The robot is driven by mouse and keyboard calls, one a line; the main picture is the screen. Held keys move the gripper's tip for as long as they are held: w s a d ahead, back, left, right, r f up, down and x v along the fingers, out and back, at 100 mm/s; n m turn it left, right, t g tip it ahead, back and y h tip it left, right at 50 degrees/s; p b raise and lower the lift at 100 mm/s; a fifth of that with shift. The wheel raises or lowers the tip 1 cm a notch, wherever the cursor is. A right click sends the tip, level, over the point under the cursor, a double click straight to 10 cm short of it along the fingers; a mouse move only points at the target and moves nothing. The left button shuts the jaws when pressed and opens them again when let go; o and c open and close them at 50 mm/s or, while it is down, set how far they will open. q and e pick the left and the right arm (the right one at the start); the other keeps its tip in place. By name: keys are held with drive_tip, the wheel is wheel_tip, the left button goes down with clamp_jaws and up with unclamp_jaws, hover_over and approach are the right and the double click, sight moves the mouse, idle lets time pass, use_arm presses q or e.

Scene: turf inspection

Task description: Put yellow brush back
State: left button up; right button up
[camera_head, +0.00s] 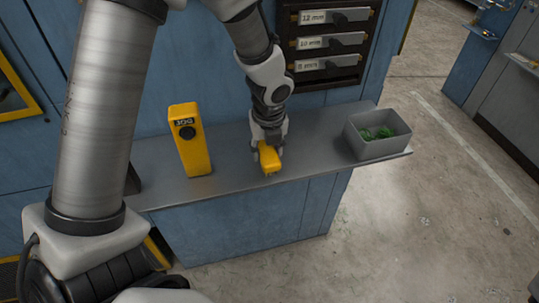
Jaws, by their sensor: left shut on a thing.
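The yellow brush (268,157) is a small yellow block, held just above or on the grey shelf (230,177); I cannot tell whether it touches the shelf. My left gripper (268,147) comes down from above and is shut on it. The fingers and wrist hide the top of the brush. My right gripper is not in view.
A yellow upright device (190,142) with a dark dial stands on the shelf to the left. A grey bin (378,134) with green bits sits at the shelf's right end. A dark rack (328,43) with labelled slots hangs on the blue cabinet. Open floor lies to the right.

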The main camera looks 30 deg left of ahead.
sight(275, 148)
use_arm(q)
drive_tip(key=shift+w+f, duration=0.1)
drive_tip(key=shift+w, duration=0.05)
drive_tip(key=shift+w+f, duration=0.3)
drive_tip(key=shift+w, duration=0.3)
drive_tip(key=o, duration=1)
drive_tip(key=shift+w+d+f, duration=0.1)
drive_tip(key=shift+w+f, duration=0.15)
drive_tip(key=shift+w, duration=0.5)
drive_tip(key=shift+s+r, duration=0.5)
drive_tip(key=shift+s, duration=0.25)
drive_tip(key=r, duration=0.2)
drive_tip(key=r+p, duration=0.1)
drive_tip(key=r, duration=0.1)
drive_tip(key=shift+w+d+r, duration=0.1)
drive_tip(key=shift+w, duration=0.3)
drive_tip(key=r, duration=0.4)
drive_tip(key=s+r, duration=0.1)
drive_tip(key=r, duration=0.2)
drive_tip(key=shift+d, duration=0.4)
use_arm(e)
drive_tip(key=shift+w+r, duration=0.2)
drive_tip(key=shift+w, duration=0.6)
